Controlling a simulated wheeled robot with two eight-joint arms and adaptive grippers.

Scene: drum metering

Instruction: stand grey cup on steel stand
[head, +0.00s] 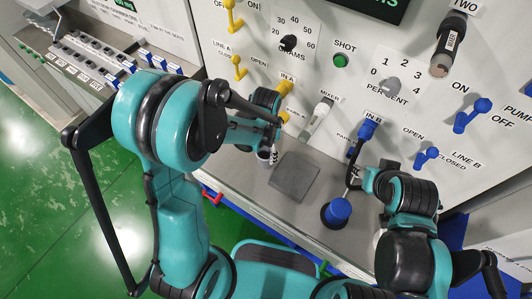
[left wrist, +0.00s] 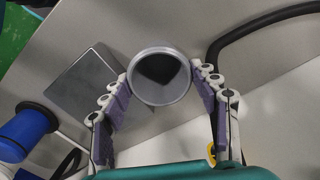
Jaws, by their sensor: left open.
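The grey cup (head: 264,157) stands upright on the counter in the head view, just left of the steel stand and partly hidden by my left gripper. The steel stand (head: 295,177) is a flat, dark grey square block with nothing on it. In the left wrist view the cup (left wrist: 160,92) shows its round rim and dark inside, with the stand (left wrist: 85,85) to its left. My left gripper (left wrist: 164,88) is open, its fingers on either side of the cup; I cannot tell whether they touch it.
The panel (head: 330,80) with knobs and levers rises behind. A labelled rack (head: 95,60) is at left.

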